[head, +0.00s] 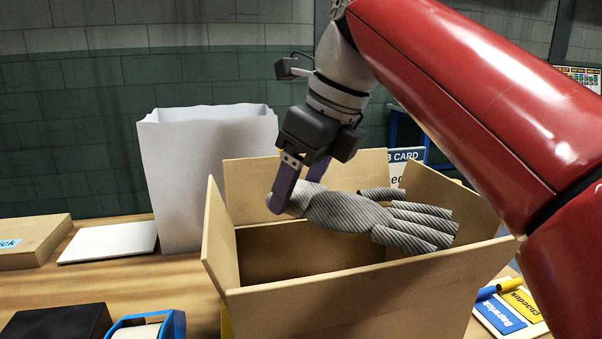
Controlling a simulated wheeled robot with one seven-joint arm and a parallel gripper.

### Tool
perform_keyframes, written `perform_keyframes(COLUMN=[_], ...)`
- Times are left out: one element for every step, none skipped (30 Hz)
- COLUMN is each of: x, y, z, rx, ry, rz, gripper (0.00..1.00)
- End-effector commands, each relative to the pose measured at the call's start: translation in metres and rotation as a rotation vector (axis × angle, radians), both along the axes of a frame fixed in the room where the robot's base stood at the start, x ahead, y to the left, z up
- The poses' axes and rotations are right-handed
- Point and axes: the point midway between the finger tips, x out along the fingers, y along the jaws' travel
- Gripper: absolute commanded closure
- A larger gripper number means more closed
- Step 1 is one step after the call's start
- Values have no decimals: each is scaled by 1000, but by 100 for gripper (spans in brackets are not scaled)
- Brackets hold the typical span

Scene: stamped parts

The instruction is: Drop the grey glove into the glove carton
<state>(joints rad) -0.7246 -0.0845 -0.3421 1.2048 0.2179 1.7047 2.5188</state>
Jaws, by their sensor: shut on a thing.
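The grey glove (345,211) has a fine striped texture and hangs nearly level over the open top of the glove carton, fingers pointing right. The carton (360,297) is brown cardboard with raised flaps, and its dark inside shows under the glove. My gripper (282,200) points down at the carton's left part and is shut on the cuff end of the glove. The carton's floor is hidden by its front wall.
A white paper bag (205,170) stands behind left. A white flat pad (110,242), a brown box (30,238), a black box (55,324) and a blue tape dispenser (150,326) lie left. A board with name tags (512,310) lies right.

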Motion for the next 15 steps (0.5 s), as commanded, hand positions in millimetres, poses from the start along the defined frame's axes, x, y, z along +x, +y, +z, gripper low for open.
perform_keyframes(x=[0, 0, 0, 0, 0, 0, 0, 0, 0, 0, 0, 0, 0, 0, 0], y=[0, 0, 0, 0, 0, 0, 0, 0, 0, 0, 0, 0, 0, 0, 0], z=[-3, -3, -3, -2, -2, -2, -2, -2, -2, -2, -2, -2, -2, -2, -2], rx=[0, 0, 0, 0, 0, 0, 0, 0, 0, 0, 0, 0, 0, 0, 0], ry=[0, 0, 0, 0, 0, 0, 0, 0, 0, 0, 0, 0, 0, 0, 0], rz=[1, 1, 1, 1, 0, 0, 0, 0, 0, 0, 0, 0, 0, 0, 0], gripper=[54, 54, 54, 54, 54, 54, 54, 54, 54, 31, 27, 21, 17, 14, 8])
